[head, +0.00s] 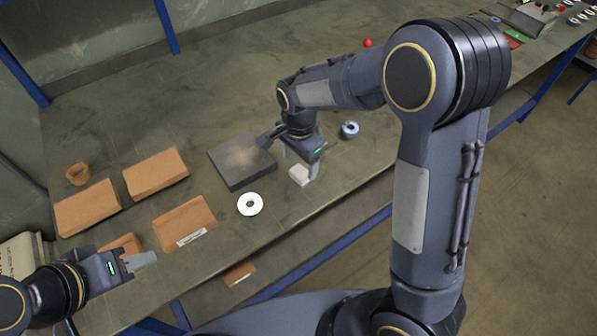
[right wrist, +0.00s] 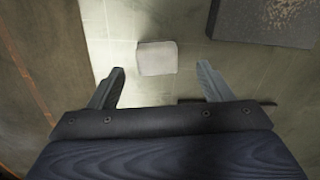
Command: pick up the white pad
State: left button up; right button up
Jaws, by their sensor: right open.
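The white pad (head: 300,175) is a small pale block with rounded corners lying on the workbench, just below my right gripper in the head view. In the right wrist view the white pad (right wrist: 157,58) lies ahead of the fingertips, roughly between them and a little left of centre. My right gripper (right wrist: 161,75) is open and empty, its fingers spread wider than the pad; it also shows in the head view (head: 300,167). My left gripper (head: 142,260) is at the lower left over the bench, away from the pad; its finger gap is unclear.
A dark grey slab (head: 243,162) lies left of the pad. A white disc (head: 250,204) and a blue-rimmed disc (head: 349,130) lie nearby. Brown boxes (head: 155,172) and an open brown envelope (head: 184,222) are at left. The bench's front edge is close to the pad.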

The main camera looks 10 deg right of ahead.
aim_at(300, 172)
notch_tip(300, 172, down, 4)
jog(key=shift+s+f+p, duration=0.15)
jog(key=shift+f+p, duration=0.05)
jog(key=shift+p, duration=0.1)
jog(key=shift+c, duration=0.3)
jog(key=shift+d, duration=0.1)
jog(key=c, duration=1)
